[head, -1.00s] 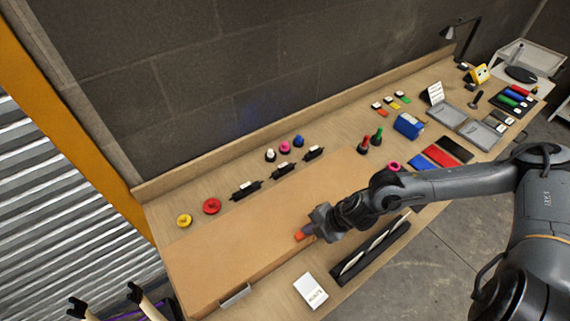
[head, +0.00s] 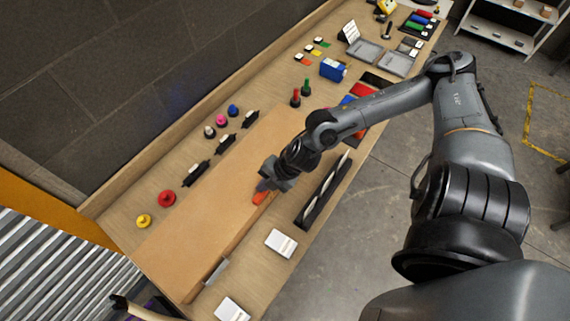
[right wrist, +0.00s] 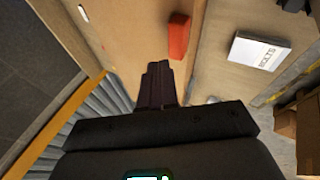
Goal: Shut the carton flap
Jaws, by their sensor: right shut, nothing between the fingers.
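A long, low, tan cardboard-like box (head: 215,195) lies along the bench, its broad top closed over where I see it. It looks like the carton, but I cannot make out which part is the flap. An orange-red block or tab (head: 261,197) sits at its front edge; it also shows in the right wrist view (right wrist: 179,36). My right gripper (head: 264,186) is shut and empty, beside this tab and over the tan top. In the right wrist view its dark fingers (right wrist: 158,80) are together; contact cannot be told. My left gripper is not in view.
A black tray with a pale rod (head: 323,190) and a white box (head: 281,243) lie in front. A grey bracket (head: 216,272) is on the front edge. Black holders, red and yellow knobs (head: 167,198) line the back. Brown boxes (right wrist: 285,120) show at right in the wrist view.

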